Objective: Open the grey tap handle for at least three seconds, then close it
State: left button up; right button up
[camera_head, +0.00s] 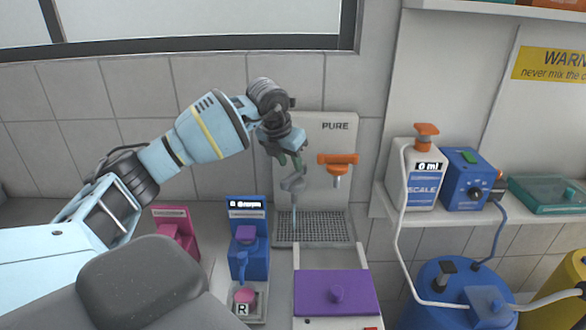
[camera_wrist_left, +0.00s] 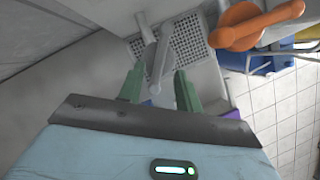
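The grey tap (camera_head: 293,182) is on the white panel marked PURE (camera_head: 335,126), left of the orange tap (camera_head: 338,162). A thin, pale bluish line, seemingly water, runs from its spout to the grating. My left gripper (camera_head: 290,160) is just above the grey tap and covers part of it. In the left wrist view, its two green fingers (camera_wrist_left: 158,80) are apart, with the grey handle (camera_wrist_left: 161,62) reaching between them. I cannot tell whether a finger touches the handle. My right gripper is not in view.
A drip grating (camera_head: 325,230) lies below the taps. A purple-lidded box (camera_head: 336,294), a blue device (camera_head: 248,262) and a pink device (camera_head: 176,232) stand in front. Blue drum (camera_head: 440,280) stands below.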

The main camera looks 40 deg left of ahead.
pick_arm(q)
jog(key=shift+v, duration=1.8)
